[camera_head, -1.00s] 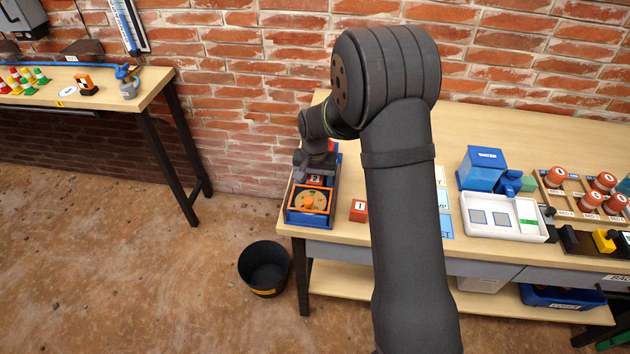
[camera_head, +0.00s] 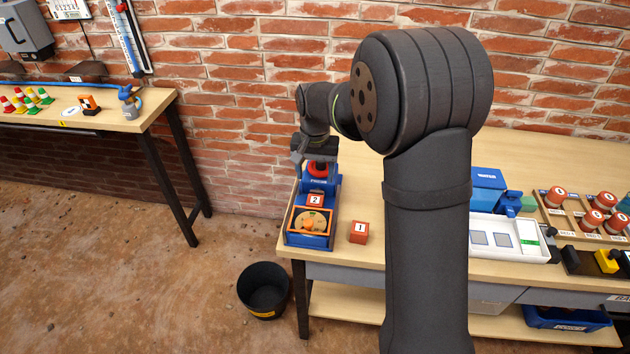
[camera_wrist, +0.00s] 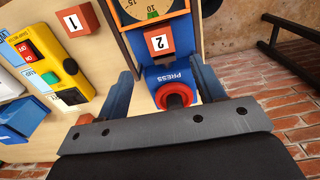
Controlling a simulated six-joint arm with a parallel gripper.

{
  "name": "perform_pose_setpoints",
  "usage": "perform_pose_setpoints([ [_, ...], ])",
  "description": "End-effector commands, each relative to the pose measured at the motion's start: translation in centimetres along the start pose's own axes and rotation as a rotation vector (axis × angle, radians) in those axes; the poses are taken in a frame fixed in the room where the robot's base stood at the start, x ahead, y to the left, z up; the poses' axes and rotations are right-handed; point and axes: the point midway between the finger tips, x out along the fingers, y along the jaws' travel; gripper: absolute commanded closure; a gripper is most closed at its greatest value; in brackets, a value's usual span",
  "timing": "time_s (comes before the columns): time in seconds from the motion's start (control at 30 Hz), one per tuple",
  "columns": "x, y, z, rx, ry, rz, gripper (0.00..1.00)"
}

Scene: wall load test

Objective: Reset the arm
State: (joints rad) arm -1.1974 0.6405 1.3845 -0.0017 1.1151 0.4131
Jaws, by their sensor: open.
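My gripper (camera_wrist: 166,84) is open and empty. In the wrist view its two blue-grey fingers stand on either side of the red knob of the blue press (camera_wrist: 176,76), apart from each other; I cannot tell whether they touch it. In the head view my gripper (camera_head: 314,158) is over the rear of the press (camera_head: 332,197), partly hiding the red knob. A red block marked 2 (camera_head: 315,200) sits on the press, behind an orange-framed dial (camera_head: 311,221). It also shows in the wrist view (camera_wrist: 159,42). A red block marked 1 (camera_head: 359,232) rests on the table beside the press.
The wooden table (camera_head: 385,262) stands against a brick wall. A white tray (camera_head: 508,240) and a rack of red-capped pieces (camera_head: 590,212) lie to the right, beyond my arm. A black bin (camera_head: 264,291) is on the floor. A yellow switch box (camera_wrist: 45,62) shows in the wrist view.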

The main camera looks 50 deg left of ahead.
Motion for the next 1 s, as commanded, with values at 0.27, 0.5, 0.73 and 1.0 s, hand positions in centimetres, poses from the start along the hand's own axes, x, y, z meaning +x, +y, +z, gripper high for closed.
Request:
perform_pose_setpoints([
  [0.27, -0.2, 0.0, 0.0, 0.000, 0.000, 0.000, 0.38],
  [0.5, 0.8, 0.0, 0.0, 0.000, -0.002, 0.001, 0.38],
  [0.73, 4.8, 0.0, 0.1, 0.000, -0.004, 0.002, 0.38],
  [1.0, 10.3, 0.0, 0.1, 0.000, -0.005, 0.002, 0.38],
])
